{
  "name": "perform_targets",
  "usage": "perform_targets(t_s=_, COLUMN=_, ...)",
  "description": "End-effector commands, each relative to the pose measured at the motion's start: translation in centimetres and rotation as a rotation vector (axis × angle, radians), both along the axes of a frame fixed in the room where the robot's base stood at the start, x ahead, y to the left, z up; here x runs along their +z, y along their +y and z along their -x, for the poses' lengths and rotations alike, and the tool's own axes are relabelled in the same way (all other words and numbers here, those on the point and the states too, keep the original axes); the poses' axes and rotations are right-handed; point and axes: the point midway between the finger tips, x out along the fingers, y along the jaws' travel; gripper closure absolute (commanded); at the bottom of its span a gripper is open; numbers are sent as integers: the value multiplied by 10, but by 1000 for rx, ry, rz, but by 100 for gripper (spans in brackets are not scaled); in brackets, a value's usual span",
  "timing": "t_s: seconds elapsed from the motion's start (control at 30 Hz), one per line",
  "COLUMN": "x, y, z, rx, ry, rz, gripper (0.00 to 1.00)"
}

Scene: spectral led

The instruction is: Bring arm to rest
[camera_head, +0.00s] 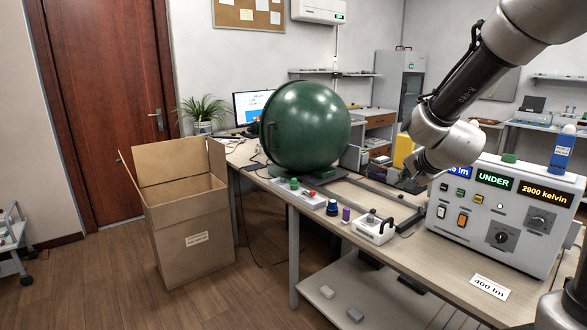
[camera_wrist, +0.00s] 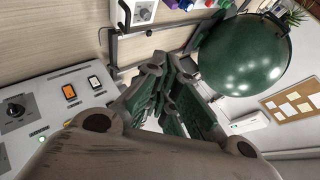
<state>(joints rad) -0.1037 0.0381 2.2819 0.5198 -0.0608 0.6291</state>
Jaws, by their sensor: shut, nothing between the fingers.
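My arm (camera_head: 465,85) comes in from the upper right of the head view, bent at the wrist over the workbench. My gripper (camera_head: 408,178) hangs just left of the grey control box (camera_head: 505,215), partly hidden by the wrist. In the wrist view my gripper (camera_wrist: 168,68) is shut with its dark green-padded fingers together and nothing held. The control box's panel also shows at the left of the wrist view (camera_wrist: 62,115). The large green sphere (camera_head: 305,125) stands to the gripper's left, apart from it, and also shows at upper right in the wrist view (camera_wrist: 243,55).
An open cardboard box (camera_head: 190,235) stands on the floor at left.

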Motion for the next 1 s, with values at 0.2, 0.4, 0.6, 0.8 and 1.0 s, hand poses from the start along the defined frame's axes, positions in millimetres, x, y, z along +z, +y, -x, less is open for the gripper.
perform_targets(t_s=0.2, x=49, y=-5, z=126, rx=407, ry=134, rz=272, gripper=100)
perform_targets(t_s=0.4, x=56, y=-31, z=244, rx=698, ry=290, rz=526, gripper=100)
perform_targets(t_s=0.6, x=53, y=-52, z=311, rx=835, ry=401, rz=653, gripper=100)
perform_targets(t_s=0.8, x=52, y=-56, z=322, rx=859, ry=425, rz=674, gripper=100)
perform_targets(t_s=1.0, x=52, y=-56, z=322, rx=858, ry=424, rz=672, gripper=100)
